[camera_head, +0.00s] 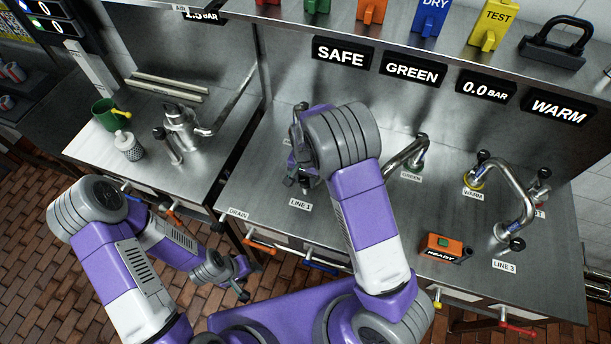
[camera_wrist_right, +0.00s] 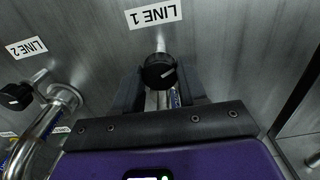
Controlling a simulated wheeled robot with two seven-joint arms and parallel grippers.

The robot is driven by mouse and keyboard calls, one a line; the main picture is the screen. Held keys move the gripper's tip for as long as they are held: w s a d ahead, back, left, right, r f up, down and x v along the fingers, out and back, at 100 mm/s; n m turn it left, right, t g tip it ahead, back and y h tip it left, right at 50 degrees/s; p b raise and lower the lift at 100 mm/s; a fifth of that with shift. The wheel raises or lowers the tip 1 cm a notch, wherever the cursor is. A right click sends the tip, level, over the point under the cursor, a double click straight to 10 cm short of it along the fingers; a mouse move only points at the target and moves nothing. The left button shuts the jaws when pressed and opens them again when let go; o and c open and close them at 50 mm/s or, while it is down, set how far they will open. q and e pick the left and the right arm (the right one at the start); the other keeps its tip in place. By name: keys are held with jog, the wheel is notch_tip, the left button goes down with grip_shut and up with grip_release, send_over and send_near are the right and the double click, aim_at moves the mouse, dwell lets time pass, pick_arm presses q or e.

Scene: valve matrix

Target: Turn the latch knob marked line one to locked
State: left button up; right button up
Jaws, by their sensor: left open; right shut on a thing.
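The pointer slants toward the right there. The label also shows in the head view (camera_head: 299,204). My right gripper (camera_head: 302,183) is at this knob, its two dark fingers on either side of it, shut on it. In the head view my arm and gripper mostly hide the knob. My left gripper (camera_head: 240,280) is open and empty, low in front of the bench, away from the knob.
A bent pipe with a LINE 2 label (camera_wrist_right: 27,47) stands beside my right gripper. On the steel bench (camera_head: 360,235), another bent pipe (camera_head: 515,185) and an orange READY box (camera_head: 445,246) are at the right. Coloured handles (camera_head: 320,267) stick out along the front edge.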

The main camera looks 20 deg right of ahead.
aim_at(305, 180)
jog(key=m+p, duration=0.1)
jog(key=m, duration=0.4)
jog(key=shift+w+r, duration=0.1)
jog(key=shift+p, duration=0.3)
dwell(0.4)
jog(key=o, duration=0.8)
notch_tip(305, 180, up, 8)
jog(key=shift+f, duration=0.2)
